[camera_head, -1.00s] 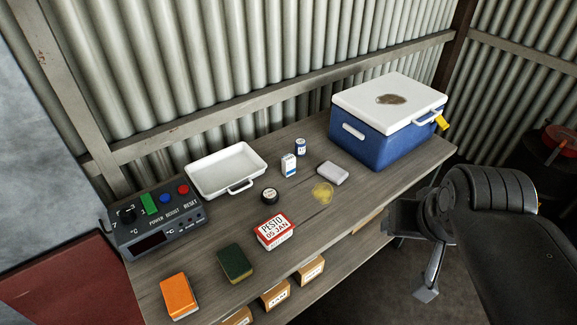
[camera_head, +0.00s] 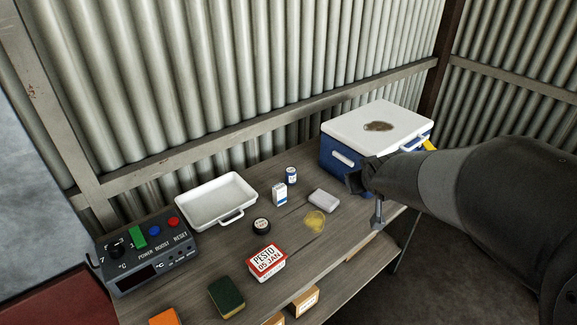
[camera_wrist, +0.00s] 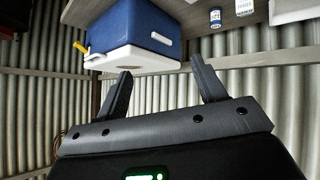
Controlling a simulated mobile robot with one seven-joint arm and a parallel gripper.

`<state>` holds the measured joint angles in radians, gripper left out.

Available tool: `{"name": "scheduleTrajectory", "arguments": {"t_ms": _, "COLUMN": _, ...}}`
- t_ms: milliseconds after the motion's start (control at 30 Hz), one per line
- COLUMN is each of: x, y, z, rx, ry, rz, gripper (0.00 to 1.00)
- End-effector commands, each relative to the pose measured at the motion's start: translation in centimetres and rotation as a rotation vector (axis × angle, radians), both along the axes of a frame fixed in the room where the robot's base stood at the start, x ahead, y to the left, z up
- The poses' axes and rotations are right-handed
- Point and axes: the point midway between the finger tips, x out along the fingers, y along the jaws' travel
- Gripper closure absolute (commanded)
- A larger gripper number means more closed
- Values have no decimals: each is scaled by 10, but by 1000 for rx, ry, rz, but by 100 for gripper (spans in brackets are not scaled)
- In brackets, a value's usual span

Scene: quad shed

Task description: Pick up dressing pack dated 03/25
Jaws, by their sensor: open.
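No date reading 03/25 is legible on any item, so I cannot tell which is the dressing pack. A plain pale pack (camera_head: 323,198) lies flat on the bench, left of my gripper. A small white and blue carton (camera_head: 279,194) stands nearby; part of it also shows in the wrist view (camera_wrist: 247,6). My gripper (camera_head: 366,198) is at the bench's right front, in front of the blue cooler (camera_head: 338,153). In the wrist view, my gripper (camera_wrist: 162,67) has its fingers apart with nothing between them; the cooler (camera_wrist: 130,28) appears upside down beyond.
Cardboard boxes (camera_head: 304,301) sit underneath.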

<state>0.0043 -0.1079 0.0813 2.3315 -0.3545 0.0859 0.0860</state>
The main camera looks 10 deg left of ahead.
Motion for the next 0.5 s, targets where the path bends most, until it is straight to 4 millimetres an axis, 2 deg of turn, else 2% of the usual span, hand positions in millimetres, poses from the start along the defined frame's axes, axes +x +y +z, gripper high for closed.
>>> {"name": "scheduleTrajectory", "arguments": {"t_ms": 33, "x": 15, "y": 8, "z": -12, "rx": 3, "ry": -11, "rz": 32, "gripper": 36}}
{"name": "scheduleTrajectory", "arguments": {"t_ms": 200, "x": 57, "y": 38, "z": -46, "rx": 33, "ry": -74, "rz": 154, "gripper": 36}}
{"name": "scheduleTrajectory", "arguments": {"t_ms": 400, "x": 92, "y": 81, "z": -92, "rx": 110, "ry": -139, "rz": 303, "gripper": 36}}
{"name": "scheduleTrajectory", "arguments": {"t_ms": 500, "x": 102, "y": 103, "z": -117, "rx": 165, "ry": -167, "rz": 378, "gripper": 36}}
